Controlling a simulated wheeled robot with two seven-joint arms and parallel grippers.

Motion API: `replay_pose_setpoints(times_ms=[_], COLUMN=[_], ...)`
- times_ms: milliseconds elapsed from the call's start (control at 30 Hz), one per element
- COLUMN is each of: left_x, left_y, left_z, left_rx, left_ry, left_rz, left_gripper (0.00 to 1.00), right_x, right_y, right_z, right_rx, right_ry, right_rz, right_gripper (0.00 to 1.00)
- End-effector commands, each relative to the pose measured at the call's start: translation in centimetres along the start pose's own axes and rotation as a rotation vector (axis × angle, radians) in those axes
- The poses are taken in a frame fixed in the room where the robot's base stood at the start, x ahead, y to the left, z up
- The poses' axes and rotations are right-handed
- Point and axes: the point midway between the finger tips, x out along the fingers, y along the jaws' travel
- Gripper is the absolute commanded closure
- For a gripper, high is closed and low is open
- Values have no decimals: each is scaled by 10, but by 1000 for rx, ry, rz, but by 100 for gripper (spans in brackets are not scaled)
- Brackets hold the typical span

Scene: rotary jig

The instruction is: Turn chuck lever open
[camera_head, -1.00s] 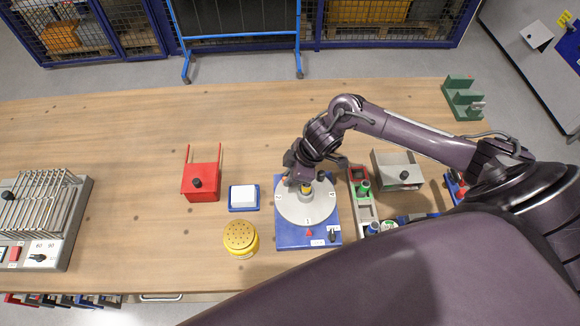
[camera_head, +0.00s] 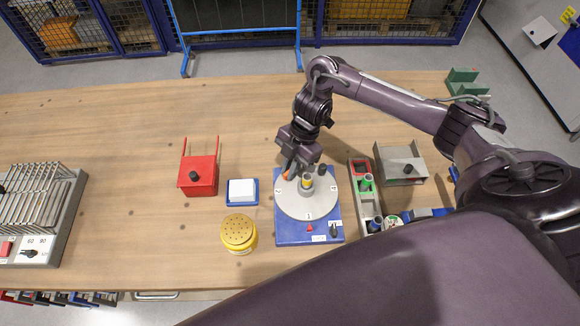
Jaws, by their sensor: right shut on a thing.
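The rotary jig has a blue base (camera_head: 290,236) and a round grey disc (camera_head: 309,210) with numbered positions. A grey upright part with a yellow band (camera_head: 307,183) stands on the disc. My right gripper (camera_head: 290,173) is over the back left of the disc, left of and behind that part. It is shut on a small orange-tipped piece, which appears to be the chuck lever (camera_head: 287,175); the fingers and wrist partly hide it. A dark knob (camera_head: 322,170) shows at the disc's back right. My left gripper is out of view.
A red stand (camera_head: 198,178), a blue tray with a white block (camera_head: 242,192) and a yellow perforated tin (camera_head: 239,232) are left of the jig. A grey bin row (camera_head: 362,198) and a grey fixture (camera_head: 401,165) are to the right. The back-left table is clear.

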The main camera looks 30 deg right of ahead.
Motion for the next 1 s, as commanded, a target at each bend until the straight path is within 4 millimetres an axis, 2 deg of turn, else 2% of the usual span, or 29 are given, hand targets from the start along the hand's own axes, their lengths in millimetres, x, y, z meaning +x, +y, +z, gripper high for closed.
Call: replay_pose_setpoints(times_ms=[700,733,867,1000], left_x=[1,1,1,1], left_y=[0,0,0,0], left_z=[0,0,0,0], left_rx=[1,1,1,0], left_ry=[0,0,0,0], left_rz=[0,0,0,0], left_gripper=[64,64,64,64], right_x=[0,0,0,0], right_y=[0,0,0,0], right_z=[1,1,1,0], right_rx=[-67,-67,-67,-67], right_ry=[-3,-3,-2,-1], right_rz=[-28,-28,-28,-28], right_gripper=[100,88,70,68])
